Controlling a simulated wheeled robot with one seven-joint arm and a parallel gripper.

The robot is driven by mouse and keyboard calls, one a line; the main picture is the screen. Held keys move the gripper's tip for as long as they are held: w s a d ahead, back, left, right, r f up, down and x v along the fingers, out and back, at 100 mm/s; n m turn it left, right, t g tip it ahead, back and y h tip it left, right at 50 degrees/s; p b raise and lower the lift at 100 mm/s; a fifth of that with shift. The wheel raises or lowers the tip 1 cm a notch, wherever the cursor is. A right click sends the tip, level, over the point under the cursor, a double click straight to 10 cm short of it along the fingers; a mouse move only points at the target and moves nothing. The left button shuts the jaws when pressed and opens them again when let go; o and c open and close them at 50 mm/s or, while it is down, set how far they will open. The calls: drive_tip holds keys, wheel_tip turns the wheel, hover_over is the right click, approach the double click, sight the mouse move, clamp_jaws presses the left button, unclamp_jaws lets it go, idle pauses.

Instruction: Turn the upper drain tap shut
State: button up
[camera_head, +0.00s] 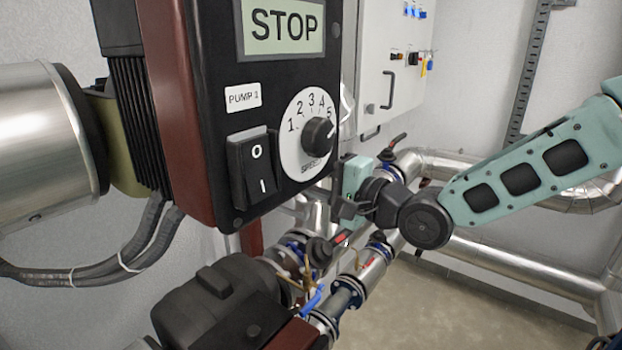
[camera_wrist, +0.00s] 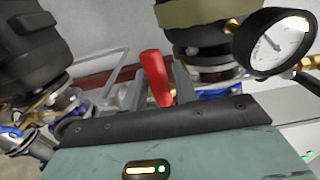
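A red lever handle (camera_wrist: 155,75) stands in front of my gripper (camera_wrist: 160,88) in the wrist view, between its two grey fingers. The fingers look apart, with a narrow gap on the handle's left; contact on the right is unclear. In the head view my gripper (camera_head: 346,212) is beside the pipework under the pump box, and a small red handle (camera_head: 341,240) shows just below it. The fingertips are too small to make out there. A brass fitting with a blue lever (camera_head: 313,301) sits lower on the pipes. No label shows which one is the upper drain tap.
The pump control box (camera_head: 250,110), reading STOP, hangs close on the left. A pressure gauge (camera_wrist: 274,42) is near my gripper on the right of the wrist view. Silver pipes (camera_head: 520,265) run behind my arm. Open floor (camera_head: 430,310) lies at lower right.

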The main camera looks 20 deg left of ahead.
drive_tip(key=shift+o, duration=0.7)
drive_tip(key=b+v, duration=0.4)
drive_tip(key=v, duration=1.3)
drive_tip(key=shift+d, duration=0.2)
